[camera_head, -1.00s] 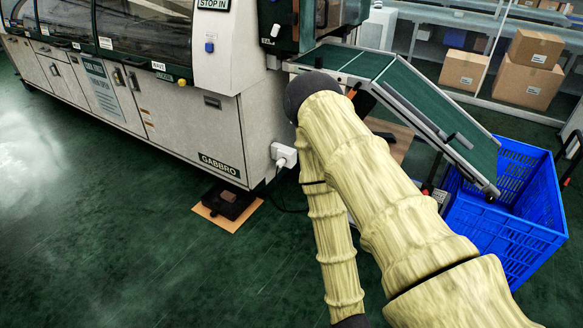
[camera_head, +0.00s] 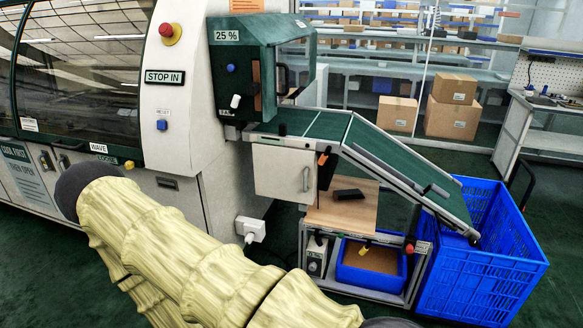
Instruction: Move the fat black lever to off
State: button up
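I cannot make out for certain which part is the fat black lever. A small grey control box (camera_head: 316,258) with a dark upright part on top stands on the low shelf under the conveyor; its details are too small to read. A dark bar handle (camera_head: 282,79) is on the right side of the green cabinet. An orange-tipped lever (camera_head: 323,158) is at the conveyor's near edge. My arm in its pale yellow sleeve crosses the lower left. My gripper is outside the picture.
The soldering machine (camera_head: 178,120) fills the left. A sloping green conveyor (camera_head: 395,165) leads down to a blue crate (camera_head: 480,265) at right. A blue bin (camera_head: 371,265) stands on the low shelf. A white plug (camera_head: 250,229) sits on the machine's side. Cardboard boxes (camera_head: 453,107) are behind.

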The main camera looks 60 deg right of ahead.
aim_at(318, 239)
jog(key=z, duration=0.2)
jog(key=i, duration=0.65)
jog(key=z, duration=0.95)
jog(key=i, duration=0.4)
jog(key=z, duration=0.4)
